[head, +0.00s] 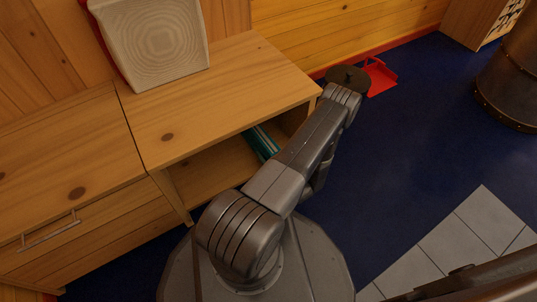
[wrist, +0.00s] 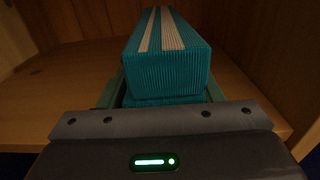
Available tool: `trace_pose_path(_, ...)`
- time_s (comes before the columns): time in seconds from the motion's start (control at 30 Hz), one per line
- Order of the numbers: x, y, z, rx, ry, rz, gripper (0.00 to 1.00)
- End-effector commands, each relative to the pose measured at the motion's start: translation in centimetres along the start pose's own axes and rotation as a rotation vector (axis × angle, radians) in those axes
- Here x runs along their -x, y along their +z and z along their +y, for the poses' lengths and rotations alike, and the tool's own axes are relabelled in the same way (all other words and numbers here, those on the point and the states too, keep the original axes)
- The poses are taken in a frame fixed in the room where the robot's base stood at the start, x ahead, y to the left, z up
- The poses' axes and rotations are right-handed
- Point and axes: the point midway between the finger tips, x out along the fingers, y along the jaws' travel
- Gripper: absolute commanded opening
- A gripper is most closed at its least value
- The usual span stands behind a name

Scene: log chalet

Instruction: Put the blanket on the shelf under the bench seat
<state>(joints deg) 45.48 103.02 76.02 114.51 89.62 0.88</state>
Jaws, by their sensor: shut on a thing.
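The folded teal blanket (wrist: 167,62) has pale stripes and a ribbed end. It lies inside the open compartment under the bench seat (head: 205,100), and a teal strip of it (head: 263,142) shows in the head view beside my arm. My gripper (wrist: 165,93) is shut on the near end of the blanket, with a finger at each side. The shelf (head: 205,178) is the wooden board below it. I cannot tell whether the blanket touches the board. In the head view my arm hides the gripper.
A pale ribbed box-like thing (head: 152,42) stands on the bench top. A drawer unit (head: 75,220) adjoins the bench at left. A red dustpan (head: 379,77) lies on the blue floor by the wall. A dark round metal thing (head: 512,80) stands at right. The floor between is clear.

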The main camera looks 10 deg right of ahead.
Motion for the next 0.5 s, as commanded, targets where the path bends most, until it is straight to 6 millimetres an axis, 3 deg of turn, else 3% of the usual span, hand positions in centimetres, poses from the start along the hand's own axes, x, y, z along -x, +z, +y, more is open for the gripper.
trace_pose_path(0.27, -0.01, -0.13, -0.02, 0.0, 0.0, -0.001, 0.3)
trace_pose_path(0.3, -0.01, -0.07, -0.02, 0.0, 0.0, 0.0, 0.67)
trace_pose_path(0.37, -0.01, -0.07, -0.02, 0.0, 0.0, 0.0, 0.78)
trace_pose_path(0.5, -0.01, -0.07, -0.02, 0.0, 0.0, 0.0, 0.81)
